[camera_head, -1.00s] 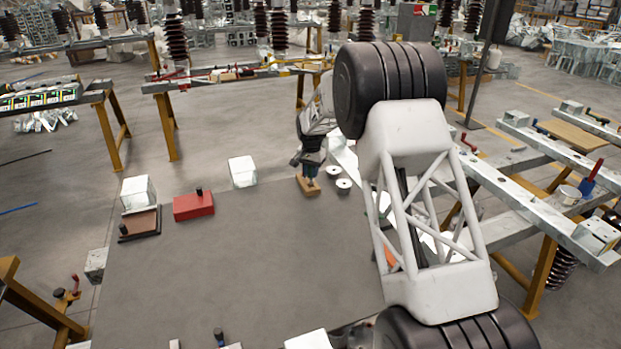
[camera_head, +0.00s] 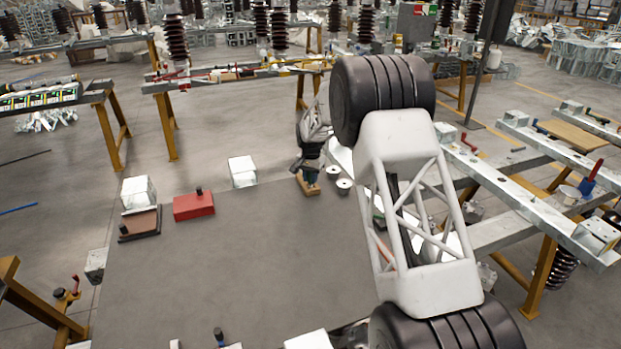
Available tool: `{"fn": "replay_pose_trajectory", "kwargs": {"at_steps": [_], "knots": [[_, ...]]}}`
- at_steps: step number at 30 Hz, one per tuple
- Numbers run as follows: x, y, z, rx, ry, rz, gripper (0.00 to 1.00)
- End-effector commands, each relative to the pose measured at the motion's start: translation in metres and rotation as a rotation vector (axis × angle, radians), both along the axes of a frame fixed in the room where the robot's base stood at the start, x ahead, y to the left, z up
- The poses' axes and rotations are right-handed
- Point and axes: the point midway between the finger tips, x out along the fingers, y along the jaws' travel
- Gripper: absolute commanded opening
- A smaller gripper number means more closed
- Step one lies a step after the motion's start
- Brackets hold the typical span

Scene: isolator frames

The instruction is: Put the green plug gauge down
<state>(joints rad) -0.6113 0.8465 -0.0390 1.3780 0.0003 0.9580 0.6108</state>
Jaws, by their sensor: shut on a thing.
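My gripper (camera_head: 310,174) is at the far edge of the grey table top, pointing down over a small wooden block (camera_head: 309,189). It is shut on the green plug gauge (camera_head: 311,180), which is tiny in this view and mostly hidden by the jaws. The gauge is at or just above the block; I cannot tell whether it touches or sits in it.
Two white round pieces (camera_head: 344,185) stand right of the block. A red block (camera_head: 193,206), a brown block (camera_head: 139,224) and white cubes (camera_head: 243,171) stand to the left. The middle of the grey table (camera_head: 230,265) is clear. My arm hides the table's right side.

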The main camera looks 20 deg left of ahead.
Motion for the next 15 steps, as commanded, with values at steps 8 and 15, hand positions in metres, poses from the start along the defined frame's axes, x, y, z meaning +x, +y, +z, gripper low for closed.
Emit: {"fn": "replay_pose_trajectory", "kwargs": {"at_steps": [8, 15], "knots": [[0.0004, 0.0002, -0.0023, 0.001, -0.001, 0.0, 0.0], [0.0002, 0.0001, -0.0054, 0.001, -0.001, 0.0, 0.25]]}}
